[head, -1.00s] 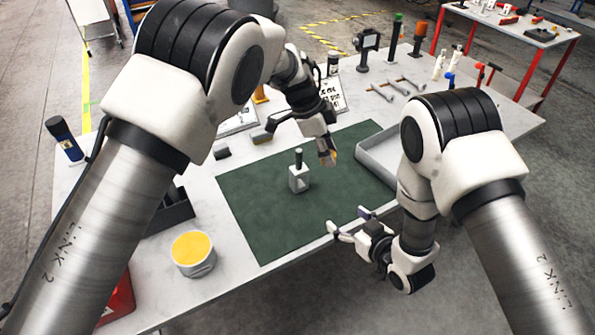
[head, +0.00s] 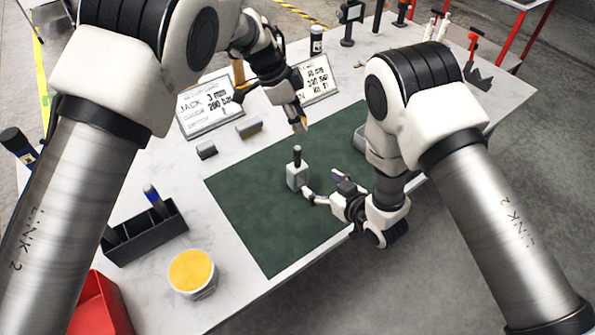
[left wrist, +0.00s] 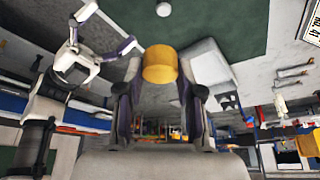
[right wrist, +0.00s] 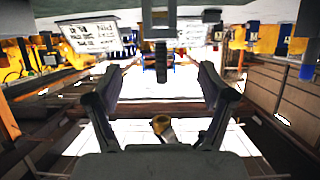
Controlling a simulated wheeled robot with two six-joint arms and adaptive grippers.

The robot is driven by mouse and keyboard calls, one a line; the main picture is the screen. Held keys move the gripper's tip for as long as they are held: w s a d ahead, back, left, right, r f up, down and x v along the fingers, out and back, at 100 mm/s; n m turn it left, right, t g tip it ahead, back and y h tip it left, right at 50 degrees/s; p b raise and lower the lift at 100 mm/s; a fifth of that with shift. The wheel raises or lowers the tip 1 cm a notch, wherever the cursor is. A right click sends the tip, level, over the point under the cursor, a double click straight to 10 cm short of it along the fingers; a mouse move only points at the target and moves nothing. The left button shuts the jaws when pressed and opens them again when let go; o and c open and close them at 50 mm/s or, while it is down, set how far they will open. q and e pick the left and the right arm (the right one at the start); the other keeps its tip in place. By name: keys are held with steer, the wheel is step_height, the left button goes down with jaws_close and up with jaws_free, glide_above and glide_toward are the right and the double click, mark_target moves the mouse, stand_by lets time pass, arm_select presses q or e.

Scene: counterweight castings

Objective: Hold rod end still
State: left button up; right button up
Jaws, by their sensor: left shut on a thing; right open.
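A light grey block (head: 297,176) with a dark upright rod (head: 297,156) stands on the green mat (head: 262,222). In the right wrist view the rod (right wrist: 161,62) hangs inverted beyond the fingers, below the grey block (right wrist: 158,18). My right gripper (head: 322,184) is open, low over the mat, just right of the block; one fingertip is close to it and I cannot tell whether they touch. My left gripper (head: 299,124) is shut on a yellow cylindrical piece (left wrist: 160,67), above the mat behind the rod. A brass-ended piece (right wrist: 161,124) shows between the right fingers; I cannot tell what it is.
A grey tray (head: 360,138) is partly hidden behind my right arm. Two printed signs (head: 210,106) (head: 314,80) stand behind the mat. A black holder (head: 150,240), a yellow-topped tub (head: 192,272) and a red bin (head: 98,308) are at left. The mat's front left is clear.

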mark_target(302, 171)
arm_select(q)
steer(key=shift+w+a+f, duration=0.15)
steer(key=shift+w+f, duration=0.05)
steer(key=shift+w, duration=0.05)
arm_select(e)
steer(key=x, duration=1.2)
steer(key=shift+f, duration=0.15)
arm_select(q)
steer(key=shift+s+r, duration=0.1)
arm_select(e)
steer(key=shift+d, duration=0.1)
steer(key=shift+c, duration=0.3)
steer(key=shift+s, duration=0.1)
jaws_close()
arm_select(q)
steer(key=shift+a+f, duration=0.15)
steer(key=shift+f, duration=2.4)
